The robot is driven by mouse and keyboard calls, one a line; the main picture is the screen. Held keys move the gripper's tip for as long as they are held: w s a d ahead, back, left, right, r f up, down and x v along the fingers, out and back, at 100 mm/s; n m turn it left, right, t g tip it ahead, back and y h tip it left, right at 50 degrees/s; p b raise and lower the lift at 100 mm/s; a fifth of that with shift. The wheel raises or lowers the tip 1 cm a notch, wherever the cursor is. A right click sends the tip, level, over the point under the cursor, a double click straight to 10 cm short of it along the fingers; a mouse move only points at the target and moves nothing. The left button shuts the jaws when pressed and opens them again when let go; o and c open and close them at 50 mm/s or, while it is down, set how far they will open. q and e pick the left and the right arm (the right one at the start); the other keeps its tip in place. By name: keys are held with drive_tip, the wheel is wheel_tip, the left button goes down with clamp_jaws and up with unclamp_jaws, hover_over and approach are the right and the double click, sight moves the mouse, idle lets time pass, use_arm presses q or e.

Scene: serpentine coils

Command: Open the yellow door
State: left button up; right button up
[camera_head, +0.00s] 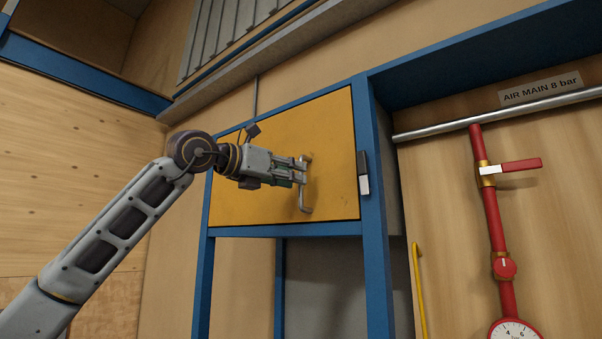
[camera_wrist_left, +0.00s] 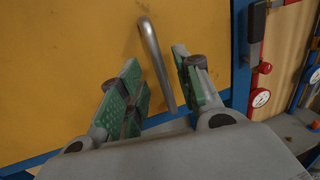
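The yellow door (camera_head: 245,202) sits flush in a blue frame (camera_head: 375,215) and looks closed. Its metal bar handle (camera_head: 306,197) stands upright on the door face. My left gripper (camera_head: 302,172) is at the upper part of the handle in the head view. In the left wrist view the yellow door (camera_wrist_left: 60,70) fills the background, and the handle (camera_wrist_left: 155,55) runs between the green-padded fingers of my left gripper (camera_wrist_left: 165,88). The fingers are open, with gaps on both sides of the handle. My right gripper is in neither view.
A black and white latch-like piece (camera_head: 363,173) is on the frame right of the door. A red pipe (camera_head: 493,215) with a red-handled valve (camera_head: 512,167) and a gauge (camera_head: 515,331) stands at the right. A yellow hooked rod (camera_head: 419,290) hangs below right of the door.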

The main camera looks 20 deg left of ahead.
sight(301, 202)
use_arm(q)
drive_tip(key=shift+p+x, duration=0.5)
drive_tip(key=shift+x, duration=1.3)
drive_tip(key=shift+c, duration=0.3)
clamp_jaws()
